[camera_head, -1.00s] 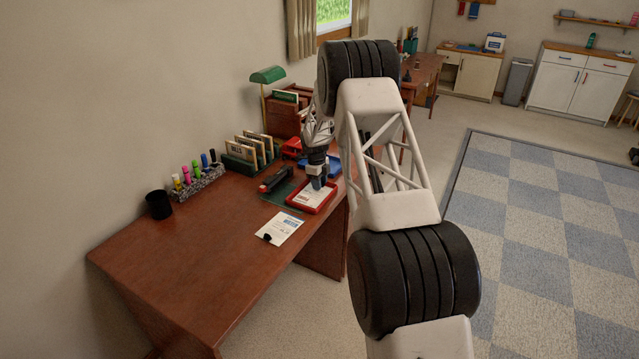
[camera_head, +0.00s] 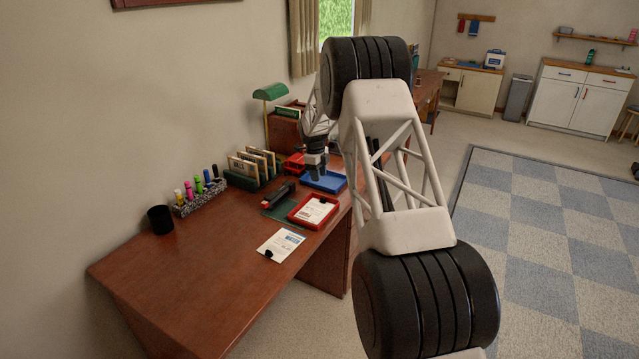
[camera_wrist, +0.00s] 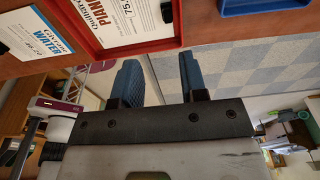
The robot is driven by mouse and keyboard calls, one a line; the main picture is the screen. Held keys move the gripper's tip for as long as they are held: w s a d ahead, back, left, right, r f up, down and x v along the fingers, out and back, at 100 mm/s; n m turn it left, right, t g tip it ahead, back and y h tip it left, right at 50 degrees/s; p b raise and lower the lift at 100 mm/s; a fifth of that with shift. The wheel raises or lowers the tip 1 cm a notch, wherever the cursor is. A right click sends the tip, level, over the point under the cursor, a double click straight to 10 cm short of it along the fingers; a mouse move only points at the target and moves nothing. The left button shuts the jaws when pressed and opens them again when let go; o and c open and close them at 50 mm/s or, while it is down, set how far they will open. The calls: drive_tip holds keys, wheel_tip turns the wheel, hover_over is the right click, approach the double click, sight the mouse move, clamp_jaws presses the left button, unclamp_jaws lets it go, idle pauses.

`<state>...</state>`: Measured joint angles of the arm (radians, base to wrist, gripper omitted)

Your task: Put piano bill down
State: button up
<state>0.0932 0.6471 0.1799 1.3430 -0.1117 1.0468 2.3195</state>
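The piano bill (camera_head: 314,211), a white sheet with a black clip, lies in a red tray (camera_head: 294,217) on the brown desk. In the wrist view, the piano bill (camera_wrist: 128,22) shows its "PIANO" print inside the red tray (camera_wrist: 150,47), partly cut off by the frame edge. My gripper (camera_head: 316,176) is raised by the blue tray (camera_head: 336,187), behind the red tray. In the wrist view, the two blue fingers of my gripper (camera_wrist: 163,75) stand apart with nothing between them. The gripper is clear of the bill.
A water bill (camera_head: 281,245) lies on the desk in front of the red tray. A stapler-like black tool (camera_head: 278,195), a green file rack (camera_head: 245,180), a pen holder (camera_head: 200,197) and a black cup (camera_head: 160,219) stand to the left. The front left desk (camera_head: 190,285) is clear.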

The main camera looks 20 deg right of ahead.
drive_tip(key=shift+r, duration=0.5)
drive_tip(key=shift+a, duration=0.1)
drive_tip(key=s+a+r+n+t, duration=0.15)
drive_tip(key=s+r+n, duration=0.25)
drive_tip(key=s+r, duration=0.6)
drive_tip(key=s+a+r+n, duration=0.3)
drive_tip(key=s+r+n, duration=0.3)
drive_tip(key=s, duration=0.6)
drive_tip(key=s+a+r+n+t, duration=0.1)
drive_tip(key=s+a+r+n, duration=0.15)
drive_tip(key=s+r, duration=0.8)
drive_tip(key=s+a+f+n, duration=0.1)
drive_tip(key=s+n, duration=0.6)
drive_tip(key=s, duration=1.2)
drive_tip(key=s+a+f+n+t, duration=0.1)
drive_tip(key=s+n, duration=0.6)
drive_tip(key=s, duration=1.3)
drive_tip(key=shift+a+f+y, duration=0.4)
drive_tip(key=shift+a+f, duration=0.35)
drive_tip(key=shift+a, duration=0.05)
